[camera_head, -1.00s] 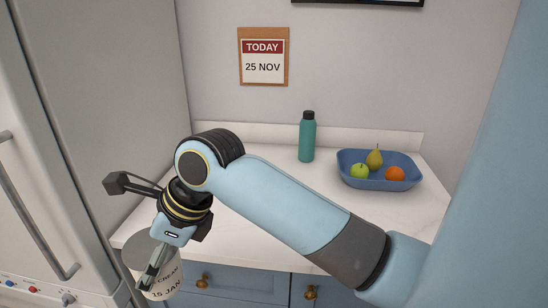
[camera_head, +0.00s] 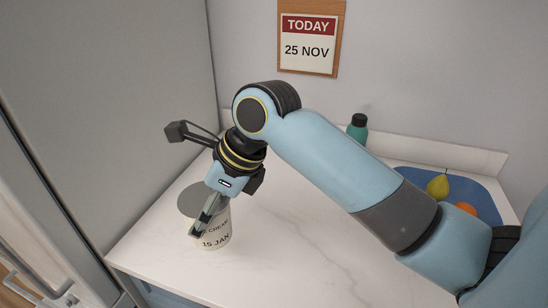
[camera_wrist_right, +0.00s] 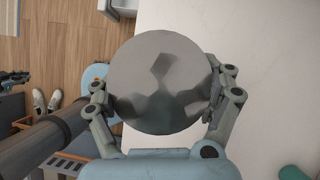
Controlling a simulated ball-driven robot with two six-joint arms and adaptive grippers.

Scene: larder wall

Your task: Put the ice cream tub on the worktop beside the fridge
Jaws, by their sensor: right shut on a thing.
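The ice cream tub (camera_head: 214,236) is a pale cylinder with a grey lid, and its label reads CREAM and 15 JAN. My right gripper (camera_head: 207,214) is shut on it from above, with one finger visible along its side. In the right wrist view the round lid (camera_wrist_right: 160,82) sits between the two fingers. The tub is upright and appears over the front left part of the white worktop (camera_head: 300,240). Whether its base touches the worktop cannot be told. The fridge (camera_head: 110,110) stands left of the worktop. My left gripper is not seen.
A blue tray (camera_head: 482,188) with a pear (camera_head: 438,186) and an orange fruit (camera_head: 466,209) lies at the right. A teal bottle (camera_head: 357,130) stands at the back, partly behind my arm. The middle of the worktop is clear. A calendar (camera_head: 308,40) reads 25 NOV.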

